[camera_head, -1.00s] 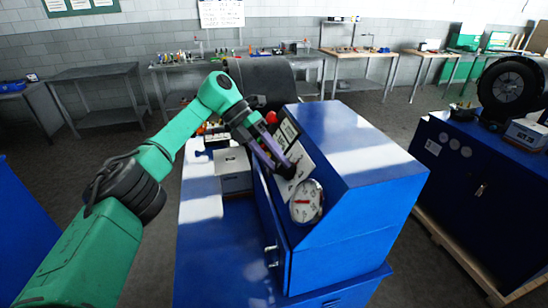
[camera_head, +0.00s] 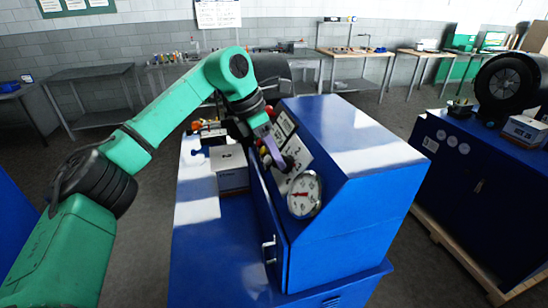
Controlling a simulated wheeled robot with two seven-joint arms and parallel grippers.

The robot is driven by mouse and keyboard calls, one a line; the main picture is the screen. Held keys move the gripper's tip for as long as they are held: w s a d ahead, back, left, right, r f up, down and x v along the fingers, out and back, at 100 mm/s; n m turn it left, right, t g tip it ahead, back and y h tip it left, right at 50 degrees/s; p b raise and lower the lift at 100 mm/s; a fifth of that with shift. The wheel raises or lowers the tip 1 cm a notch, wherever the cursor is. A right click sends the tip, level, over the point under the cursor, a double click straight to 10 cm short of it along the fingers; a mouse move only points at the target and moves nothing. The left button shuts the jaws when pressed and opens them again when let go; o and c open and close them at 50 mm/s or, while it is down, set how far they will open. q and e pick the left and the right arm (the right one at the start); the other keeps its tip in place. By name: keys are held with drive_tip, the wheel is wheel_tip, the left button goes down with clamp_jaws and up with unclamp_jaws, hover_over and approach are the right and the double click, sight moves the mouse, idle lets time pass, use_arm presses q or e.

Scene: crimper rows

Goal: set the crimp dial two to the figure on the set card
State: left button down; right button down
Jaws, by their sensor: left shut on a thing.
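A blue machine cabinet (camera_head: 345,175) stands in the middle, with a sloped panel on its left face. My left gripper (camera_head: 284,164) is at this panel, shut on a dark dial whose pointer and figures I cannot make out. A white plate (camera_head: 299,157) lies around the dial, partly hidden by the gripper. A round white gauge (camera_head: 304,194) with a red needle sits just below the gripper. A white framed card (camera_head: 286,122) is on the upper panel; its text is too small to read. My right gripper is not in view.
A grey box (camera_head: 232,168) stands on the blue bench (camera_head: 205,255) left of the cabinet. A second blue cabinet (camera_head: 470,185) with a black wheel (camera_head: 510,86) is at the right. The bench front is clear.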

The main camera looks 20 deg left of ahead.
use_arm(q)
drive_tip(key=shift+s+f+m, duration=0.1)
drive_tip(key=shift+f+m, duration=0.15)
drive_tip(key=shift+m, duration=0.15)
drive_tip(key=shift+t, duration=0.3)
drive_tip(key=shift+c, duration=1.9)
unclamp_jaws()
drive_tip(key=shift+r, duration=0.1)
drive_tip(key=shift+r, duration=0.1)
drive_tip(key=shift+r+b, duration=0.35)
drive_tip(key=shift+b, duration=0.05)
drive_tip(key=v, duration=1.3)
drive_tip(key=shift+r+b, duration=0.3)
drive_tip(key=shift+r, duration=0.05)
